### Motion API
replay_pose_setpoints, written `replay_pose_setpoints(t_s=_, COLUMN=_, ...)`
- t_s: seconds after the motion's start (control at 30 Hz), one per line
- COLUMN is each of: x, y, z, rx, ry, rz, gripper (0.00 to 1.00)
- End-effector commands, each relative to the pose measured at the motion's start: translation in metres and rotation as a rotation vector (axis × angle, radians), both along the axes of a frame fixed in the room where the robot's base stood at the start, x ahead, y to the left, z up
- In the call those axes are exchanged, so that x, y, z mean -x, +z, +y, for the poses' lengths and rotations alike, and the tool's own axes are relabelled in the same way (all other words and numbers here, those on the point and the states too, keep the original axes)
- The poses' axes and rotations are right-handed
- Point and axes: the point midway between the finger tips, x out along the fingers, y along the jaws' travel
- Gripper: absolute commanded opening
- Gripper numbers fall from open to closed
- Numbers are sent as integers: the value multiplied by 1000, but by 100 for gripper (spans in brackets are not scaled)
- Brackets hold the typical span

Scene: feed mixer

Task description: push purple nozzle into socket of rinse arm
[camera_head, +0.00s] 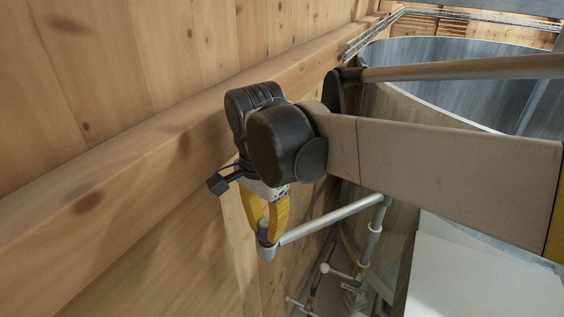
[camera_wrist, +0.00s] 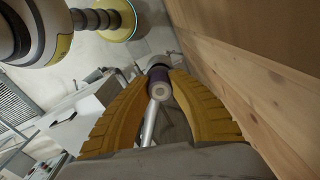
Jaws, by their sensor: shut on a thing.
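The purple nozzle (camera_head: 263,227) is between the yellow fingertips of my gripper (camera_head: 264,222), which is shut on it. In the wrist view the nozzle (camera_wrist: 160,79) shows end-on between the fingertips (camera_wrist: 162,78), its round pale end toward the camera. The rinse arm (camera_head: 330,219) is a grey pipe, and its socket (camera_head: 267,252) is at its left end, directly below the nozzle. The nozzle's lower end meets the socket or is just above it; I cannot tell how deep it sits.
A wooden wall with a thick beam (camera_head: 150,190) runs close along the left of my gripper. A large metal tank (camera_head: 440,65) stands behind my arm at the right. A white box-like surface (camera_head: 485,280) is at the lower right, with pipes and valves (camera_head: 340,275) beside it.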

Motion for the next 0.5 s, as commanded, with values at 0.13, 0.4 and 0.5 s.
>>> replay_pose_setpoints(t_s=0.13, x=0, y=-5, z=0, rx=0, ry=0, rz=0, gripper=0)
replay_pose_setpoints(t_s=0.4, x=0, y=-11, z=0, rx=0, ry=0, rz=0, gripper=0)
replay_pose_setpoints(t_s=0.5, x=0, y=-11, z=0, rx=0, ry=0, rz=0, gripper=44)
